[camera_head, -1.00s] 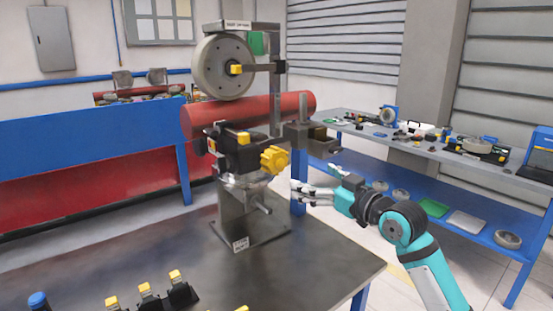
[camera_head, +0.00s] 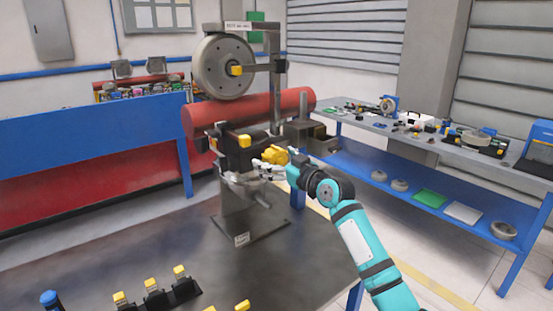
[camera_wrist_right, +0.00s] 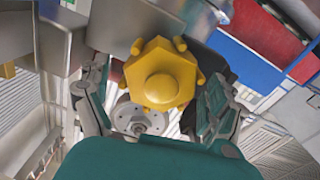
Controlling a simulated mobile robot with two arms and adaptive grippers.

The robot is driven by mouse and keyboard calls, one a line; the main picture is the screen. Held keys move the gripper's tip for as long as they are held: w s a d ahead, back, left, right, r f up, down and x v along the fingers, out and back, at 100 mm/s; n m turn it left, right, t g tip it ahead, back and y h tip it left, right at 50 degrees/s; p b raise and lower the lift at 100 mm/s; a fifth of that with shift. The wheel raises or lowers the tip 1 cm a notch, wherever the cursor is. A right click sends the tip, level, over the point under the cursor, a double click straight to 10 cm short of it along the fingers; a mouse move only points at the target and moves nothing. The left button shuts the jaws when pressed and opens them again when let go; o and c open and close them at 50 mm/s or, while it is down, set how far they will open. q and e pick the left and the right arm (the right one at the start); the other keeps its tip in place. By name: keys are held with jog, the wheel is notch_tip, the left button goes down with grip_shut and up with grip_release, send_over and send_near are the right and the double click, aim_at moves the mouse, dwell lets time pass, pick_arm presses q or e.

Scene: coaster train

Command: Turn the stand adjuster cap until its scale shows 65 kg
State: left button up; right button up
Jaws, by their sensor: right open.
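The yellow lobed cap (camera_head: 275,156) is on the right side of the grey stand (camera_head: 245,205), below the red tube. In the right wrist view the cap (camera_wrist_right: 160,74) faces the camera, with a hexagonal front and a round knob in its middle. My right gripper (camera_head: 262,166) is at the cap in the head view. In the right wrist view its open fingers (camera_wrist_right: 158,105) stand on either side of the cap, with gaps showing. The scale and its number cannot be read. My left gripper is not in view.
A red tube (camera_head: 245,114) and a grey wheel (camera_head: 223,66) are above the cap. Several yellow-topped black clips (camera_head: 155,290) lie on the front of the dark table (camera_head: 110,240). A side bench (camera_head: 400,128) with parts stands at right.

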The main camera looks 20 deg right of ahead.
jog(key=shift+w, duration=0.1)
jog(key=c, duration=1.2)
jog(key=shift+m, duration=0.3)
jog(key=m+p, duration=0.1)
jog(key=m, duration=0.4)
jog(key=shift+d, duration=0.1)
jog(key=m+p, duration=0.1)
jog(key=m, duration=0.3)
jog(key=shift+f+p, duration=0.1)
jog(key=shift+p, duration=0.3)
jog(key=shift+d+f+m+p, duration=0.1)
jog(key=shift+m+p, duration=0.2)
jog(key=shift+m, duration=0.7)
jog(key=shift+f, duration=0.1)
